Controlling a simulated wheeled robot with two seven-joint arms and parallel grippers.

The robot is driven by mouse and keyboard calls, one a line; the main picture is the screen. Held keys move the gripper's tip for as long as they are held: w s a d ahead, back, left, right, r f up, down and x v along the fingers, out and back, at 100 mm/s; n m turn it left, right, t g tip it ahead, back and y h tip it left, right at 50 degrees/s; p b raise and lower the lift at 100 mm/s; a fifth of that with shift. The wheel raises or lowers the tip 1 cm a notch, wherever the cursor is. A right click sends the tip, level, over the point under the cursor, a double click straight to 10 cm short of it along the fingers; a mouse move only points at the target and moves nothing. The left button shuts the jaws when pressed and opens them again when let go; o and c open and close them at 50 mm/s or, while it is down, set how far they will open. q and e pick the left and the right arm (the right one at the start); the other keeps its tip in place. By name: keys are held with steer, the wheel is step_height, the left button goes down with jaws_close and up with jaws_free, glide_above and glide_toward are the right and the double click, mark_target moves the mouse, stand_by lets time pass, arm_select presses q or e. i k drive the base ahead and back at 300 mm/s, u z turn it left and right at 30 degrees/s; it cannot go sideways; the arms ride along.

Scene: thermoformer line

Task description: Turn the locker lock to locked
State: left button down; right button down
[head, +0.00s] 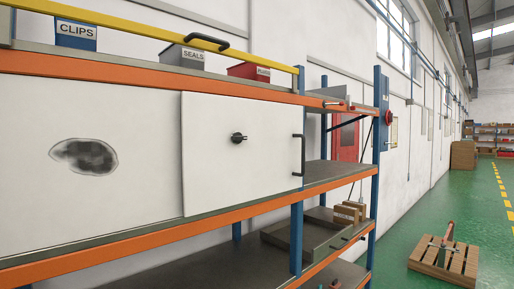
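A white locker door (212,185) stands in the shelf unit near the middle of the head view and looks closed. The lock (238,138) is a small black round knob on the door, with a short tab pointing right, roughly horizontal. I cannot read any lock marking. A black vertical bar handle (299,155) is at the door's right edge. Neither of my grippers is in view.
A white panel (60,210) with a dark blotch adjoins the door on the left. Bins labelled CLIPS (76,36) and SEALS (183,57) and a red bin (249,71) stand above. A wooden pallet (444,262) lies on the green floor at right.

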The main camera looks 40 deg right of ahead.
mark_target(237, 137)
steer(key=u, duration=2.6)
steer(key=k, duration=2.55)
steer(key=z, duration=3.1)
